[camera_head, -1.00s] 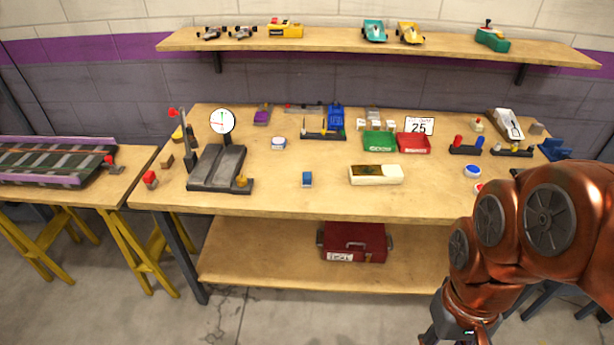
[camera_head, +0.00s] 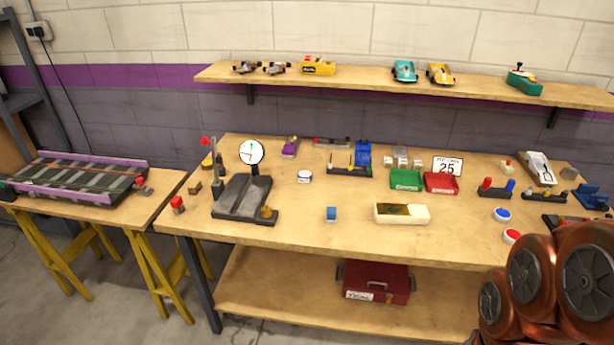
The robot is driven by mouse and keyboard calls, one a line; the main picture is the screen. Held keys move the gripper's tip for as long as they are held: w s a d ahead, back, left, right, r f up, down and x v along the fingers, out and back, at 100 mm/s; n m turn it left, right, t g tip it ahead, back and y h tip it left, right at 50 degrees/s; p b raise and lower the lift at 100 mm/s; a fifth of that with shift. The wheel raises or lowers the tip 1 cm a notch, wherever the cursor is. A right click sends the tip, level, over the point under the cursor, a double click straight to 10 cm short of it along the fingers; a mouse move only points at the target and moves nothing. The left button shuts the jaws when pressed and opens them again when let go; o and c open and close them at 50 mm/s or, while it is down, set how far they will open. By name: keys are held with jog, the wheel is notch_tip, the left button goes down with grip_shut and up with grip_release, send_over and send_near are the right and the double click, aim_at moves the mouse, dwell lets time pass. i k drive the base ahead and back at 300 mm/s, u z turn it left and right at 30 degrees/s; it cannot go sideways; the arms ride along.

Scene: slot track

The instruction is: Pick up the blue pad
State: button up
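A round blue pad with a white rim (camera_head: 501,214) lies flat on the right part of the workbench, just behind a similar red pad (camera_head: 511,236). A small blue block with a pale side (camera_head: 331,214) stands near the middle front of the bench. From this distance I cannot be sure which blue item is the pad, but the round one looks most like it. My copper-coloured arm shows at the lower right, in front of the bench's right end. My gripper is out of the picture.
A shelf with toy cars (camera_head: 360,75) hangs above. Bare wood lies left of the pad.

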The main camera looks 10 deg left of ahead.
aim_at(331, 211)
jog(key=z, duration=0.9)
jog(key=i, duration=0.95)
jog(key=u, duration=3.35)
